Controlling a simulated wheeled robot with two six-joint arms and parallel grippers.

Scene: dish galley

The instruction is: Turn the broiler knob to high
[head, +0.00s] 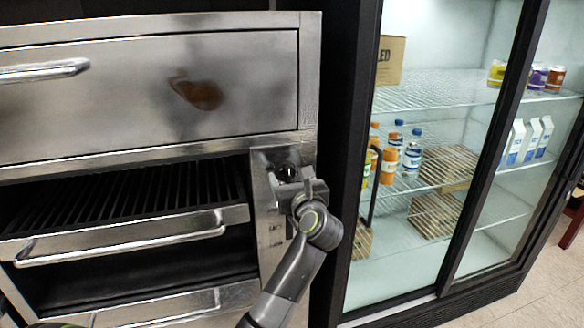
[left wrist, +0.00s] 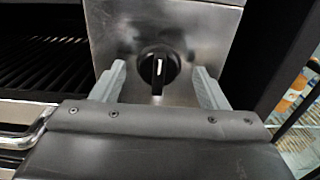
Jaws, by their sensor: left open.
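The broiler knob (left wrist: 158,69) is round and black with a white pointer line, on a steel panel. In the left wrist view its line stands about upright. In the head view the knob (head: 286,172) shows just above my left gripper (head: 302,187), which partly covers it. My left gripper (left wrist: 160,85) is open, with one grey finger on each side of the knob and a gap on both sides. I cannot tell how far the fingertips are from the panel. The broiler (head: 276,220) is stainless steel. My right gripper is not in view.
A grill rack (head: 140,190) and a drawer handle (head: 120,250) lie left of the knob panel. A glass-door fridge (head: 425,240) with a dark frame stands on the right, holding bottles (head: 411,150) and cartons (head: 530,140). Tiled floor (head: 545,285) shows at lower right.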

